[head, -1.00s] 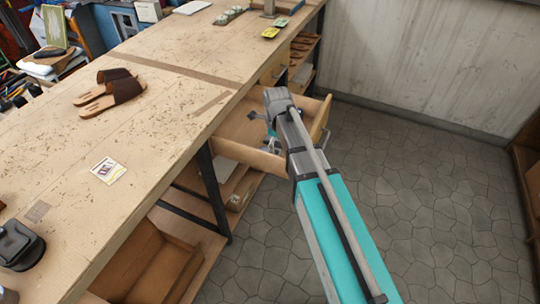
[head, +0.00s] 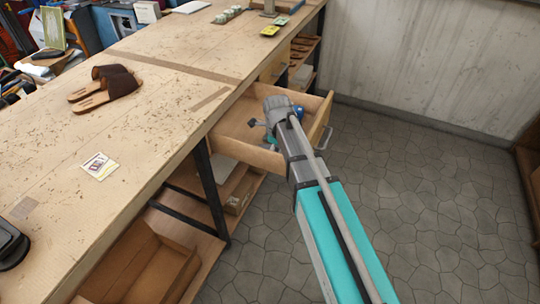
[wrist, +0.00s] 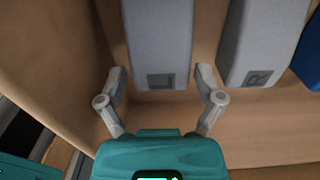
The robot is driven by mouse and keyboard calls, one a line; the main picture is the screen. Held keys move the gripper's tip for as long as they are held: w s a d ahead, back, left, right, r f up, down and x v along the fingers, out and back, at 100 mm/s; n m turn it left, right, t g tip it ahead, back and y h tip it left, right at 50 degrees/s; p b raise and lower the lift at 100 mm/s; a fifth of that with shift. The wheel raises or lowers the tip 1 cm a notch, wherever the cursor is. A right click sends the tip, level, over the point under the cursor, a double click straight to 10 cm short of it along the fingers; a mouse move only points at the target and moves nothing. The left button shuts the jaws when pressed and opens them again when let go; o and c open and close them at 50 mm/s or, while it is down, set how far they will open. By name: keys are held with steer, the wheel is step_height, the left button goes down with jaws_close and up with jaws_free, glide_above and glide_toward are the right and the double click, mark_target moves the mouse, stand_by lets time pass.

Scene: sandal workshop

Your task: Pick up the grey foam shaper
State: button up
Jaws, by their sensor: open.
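A grey block (wrist: 158,40) with a dark square mark that looks like an L lies in the open wooden drawer. A second grey block (wrist: 262,38) marked R lies to its right in the wrist view. My gripper (wrist: 161,76) is open. Its fingers are on either side of the near end of the L block, with gaps showing beside it. In the head view my gripper (head: 268,134) is down at the drawer (head: 239,151), and my arm hides the grey blocks there.
A blue object (wrist: 311,55) lies right of the R block; blue also shows in the drawer in the head view (head: 298,112). The drawer's side wall is close on the left in the wrist view. The workbench (head: 150,130) carries brown sandals (head: 106,88).

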stand_by(0.5)
steer(key=c, duration=0.5)
steer(key=shift+r, duration=0.2)
step_height(320, 180, up, 10)
steer(key=p, duration=1)
steer(key=shift+f, duration=0.2)
steer(key=shift+r, duration=0.1)
stand_by(0.5)
step_height(320, 180, up, 17)
steer(key=p, duration=1.7)
glide_above(276, 150)
steer(key=shift+w+f, duration=0.1)
steer(key=shift+f, duration=0.1)
